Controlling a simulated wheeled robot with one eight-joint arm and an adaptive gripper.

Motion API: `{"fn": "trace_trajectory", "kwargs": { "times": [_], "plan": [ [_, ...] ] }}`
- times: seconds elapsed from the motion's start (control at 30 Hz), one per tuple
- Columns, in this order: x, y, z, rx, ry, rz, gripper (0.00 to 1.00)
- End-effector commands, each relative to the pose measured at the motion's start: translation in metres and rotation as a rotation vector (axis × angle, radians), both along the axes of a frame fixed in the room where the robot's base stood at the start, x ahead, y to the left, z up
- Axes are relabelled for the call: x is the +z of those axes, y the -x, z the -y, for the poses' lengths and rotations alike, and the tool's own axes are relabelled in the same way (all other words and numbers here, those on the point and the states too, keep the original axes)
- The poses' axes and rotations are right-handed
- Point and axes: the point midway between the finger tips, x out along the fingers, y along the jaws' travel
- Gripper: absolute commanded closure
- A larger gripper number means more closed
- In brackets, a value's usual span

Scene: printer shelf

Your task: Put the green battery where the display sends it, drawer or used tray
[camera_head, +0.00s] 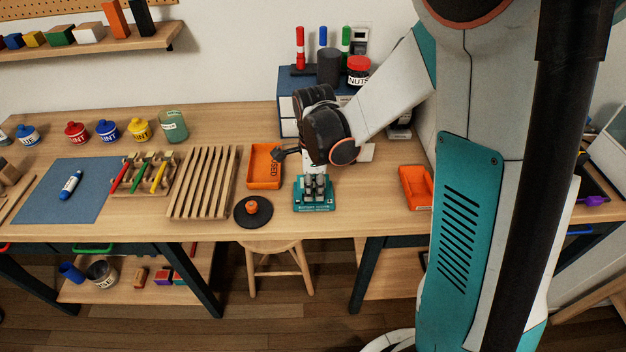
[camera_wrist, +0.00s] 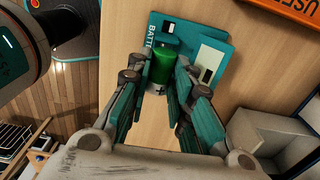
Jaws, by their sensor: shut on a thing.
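The green battery (camera_wrist: 162,66) stands between my fingertips in the wrist view. My gripper (camera_wrist: 160,88) is shut on it, with a finger on either side. Beneath is the teal battery station (camera_wrist: 184,28); it also shows in the head view (camera_head: 314,207), below my gripper (camera_head: 314,178). I cannot tell whether the battery still touches the station. The station has a pale panel and a small dark window (camera_wrist: 207,75); no reading is legible. The orange used tray (camera_head: 252,182) lies left of the station, and its edge shows in the wrist view (camera_wrist: 262,38).
A second orange tray (camera_head: 416,205) lies to the right. A black disc with an orange knob (camera_head: 253,208) and a slatted wooden rack (camera_head: 203,182) are left. A cabinet (camera_head: 288,103) stands behind. Drawer handles, one green (camera_head: 93,248), show under the table edge.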

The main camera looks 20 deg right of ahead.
Motion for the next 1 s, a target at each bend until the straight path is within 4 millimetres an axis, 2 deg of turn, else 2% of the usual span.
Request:
{"fn": "trace_trajectory", "kwargs": {
  "times": [0.73, 1.0],
  "plan": [
    [0.042, 0.000, 0.000, 0.000, 0.000, 0.000, 1.00],
    [0.046, 0.000, 0.000, 0.000, 0.000, 0.000, 1.00]
  ]
}}
